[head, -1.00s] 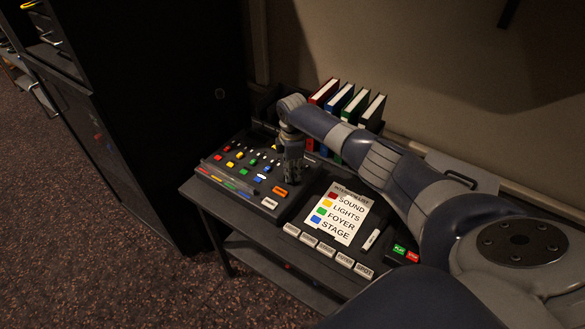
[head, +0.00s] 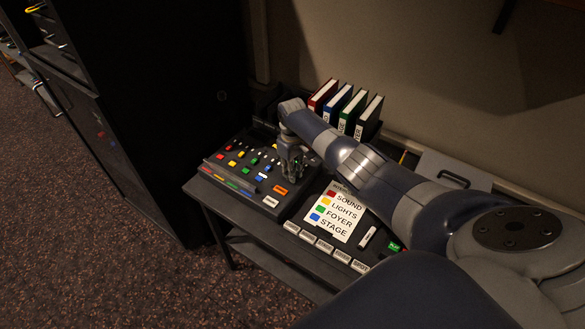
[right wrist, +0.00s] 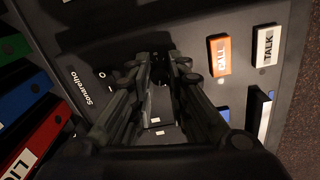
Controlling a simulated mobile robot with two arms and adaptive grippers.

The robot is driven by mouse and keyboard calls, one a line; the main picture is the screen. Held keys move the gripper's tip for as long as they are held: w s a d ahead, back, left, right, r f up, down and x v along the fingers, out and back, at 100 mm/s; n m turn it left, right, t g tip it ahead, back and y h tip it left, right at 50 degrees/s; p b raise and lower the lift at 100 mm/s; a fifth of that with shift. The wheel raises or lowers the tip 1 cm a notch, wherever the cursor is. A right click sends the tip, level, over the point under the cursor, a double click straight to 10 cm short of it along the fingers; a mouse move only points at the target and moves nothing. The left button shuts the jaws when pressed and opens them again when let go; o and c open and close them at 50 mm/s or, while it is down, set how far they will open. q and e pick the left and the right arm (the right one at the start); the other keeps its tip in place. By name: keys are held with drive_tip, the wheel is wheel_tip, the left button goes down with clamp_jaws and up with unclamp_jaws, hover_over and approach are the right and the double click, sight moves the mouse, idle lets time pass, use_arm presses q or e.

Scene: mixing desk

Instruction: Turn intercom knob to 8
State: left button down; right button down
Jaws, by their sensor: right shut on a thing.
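The dark intercom console (head: 226,198) has coloured buttons and sits on the desk's left part. My right gripper (head: 291,176) points down at the console's right side, above the orange CALL button. In the right wrist view its fingers (right wrist: 160,62) are close together against the panel, beside the printed name. The knob's pointer and the number 8 cannot be read. The CALL button (right wrist: 219,55) and the white TALK button (right wrist: 265,46) are apart from the fingers. My left gripper is not in view.
A label sheet (head: 334,213) reading SOUND, LIGHTS, FOYER, STAGE lies right of the console. Several coloured binders (head: 352,108) stand behind my right arm. A dark cabinet (head: 150,120) is on the left. A row of labelled buttons (head: 325,247) runs along the front.

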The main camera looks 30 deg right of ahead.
drive_tip(key=m+p, duration=0.1)
drive_tip(key=m, duration=0.2)
drive_tip(key=shift+r+m, duration=0.1)
drive_tip(key=shift+m, duration=0.3)
drive_tip(key=m, duration=0.3)
drive_tip(key=shift+m+p, duration=0.3)
drive_tip(key=shift+p, duration=0.05)
drive_tip(key=m, duration=0.3)
drive_tip(key=shift+m+p, duration=0.3)
drive_tip(key=m, duration=0.8)
drive_tip(key=shift+p, duration=0.35)
drive_tip(key=m, duration=0.4)
drive_tip(key=shift+w+m, duration=0.1)
drive_tip(key=shift+m, duration=0.2)
drive_tip(key=m, duration=0.4)
drive_tip(key=shift+m, duration=2.2)
